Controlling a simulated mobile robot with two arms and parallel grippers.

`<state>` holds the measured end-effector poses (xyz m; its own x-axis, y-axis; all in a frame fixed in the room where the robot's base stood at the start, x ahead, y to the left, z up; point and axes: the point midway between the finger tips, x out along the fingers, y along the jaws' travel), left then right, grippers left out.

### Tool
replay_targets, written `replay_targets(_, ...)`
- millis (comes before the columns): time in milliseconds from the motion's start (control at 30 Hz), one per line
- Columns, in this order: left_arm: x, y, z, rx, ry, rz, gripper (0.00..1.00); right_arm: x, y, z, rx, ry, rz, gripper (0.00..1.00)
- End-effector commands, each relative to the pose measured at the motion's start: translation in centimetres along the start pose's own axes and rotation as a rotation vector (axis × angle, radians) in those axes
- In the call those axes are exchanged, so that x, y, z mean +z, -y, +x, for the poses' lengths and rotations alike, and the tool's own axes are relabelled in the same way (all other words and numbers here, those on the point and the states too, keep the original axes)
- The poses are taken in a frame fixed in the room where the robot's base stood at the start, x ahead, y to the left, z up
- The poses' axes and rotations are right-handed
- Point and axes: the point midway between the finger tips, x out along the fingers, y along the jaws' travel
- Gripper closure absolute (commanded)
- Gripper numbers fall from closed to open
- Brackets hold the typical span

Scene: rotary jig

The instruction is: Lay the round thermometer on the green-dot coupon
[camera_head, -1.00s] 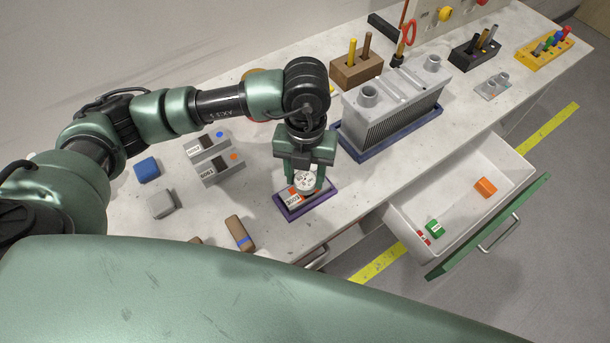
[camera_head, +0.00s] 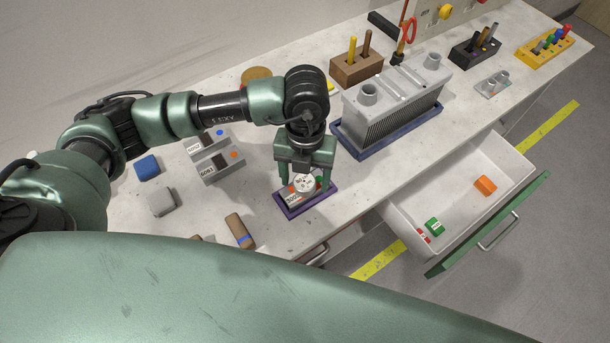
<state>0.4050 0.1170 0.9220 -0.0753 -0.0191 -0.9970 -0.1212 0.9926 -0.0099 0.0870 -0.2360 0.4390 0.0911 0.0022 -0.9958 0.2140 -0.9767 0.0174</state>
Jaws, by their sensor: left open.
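The round thermometer (camera_head: 304,184), a small white disc with dark markings, lies on the green-dot coupon (camera_head: 293,196). The coupon lies in a purple-rimmed tray (camera_head: 305,211) near the bench's front edge, and the thermometer covers part of it. A bit of its green dot shows right of the disc. My left gripper (camera_head: 303,182) is open, its fingers pointing down on either side of the thermometer with gaps beside the disc. My right gripper is not in view.
Left of the tray are blocks with a blue dot (camera_head: 205,146) and an orange dot (camera_head: 220,167). A grey finned block (camera_head: 392,105) stands in a blue tray behind right. An open drawer (camera_head: 460,190) juts out at the right. A brown piece (camera_head: 239,232) lies front left.

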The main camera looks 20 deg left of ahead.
Motion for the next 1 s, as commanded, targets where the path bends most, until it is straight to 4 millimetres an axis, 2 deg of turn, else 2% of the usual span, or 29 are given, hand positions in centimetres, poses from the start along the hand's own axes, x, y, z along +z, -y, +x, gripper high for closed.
replay_targets(33,0.0,0.0,-0.6,0.000,0.000,0.000,0.33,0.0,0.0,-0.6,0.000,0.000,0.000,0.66)
replay_targets(167,0.1,0.1,-2.1,-0.003,0.005,0.001,0.33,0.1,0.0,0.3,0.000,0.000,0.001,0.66)
replay_targets(400,0.2,0.1,-7.5,-0.002,0.007,0.001,0.33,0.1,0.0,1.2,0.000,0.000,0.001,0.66)
replay_targets(600,0.1,0.0,-10.8,-0.001,0.003,0.000,0.33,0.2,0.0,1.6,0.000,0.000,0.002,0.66)
replay_targets(733,0.0,0.0,-11.9,0.000,0.002,0.000,0.33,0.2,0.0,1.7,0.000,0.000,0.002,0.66)
replay_targets(1000,0.0,0.0,-12.2,0.000,0.001,0.000,0.33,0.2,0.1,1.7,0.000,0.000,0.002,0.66)
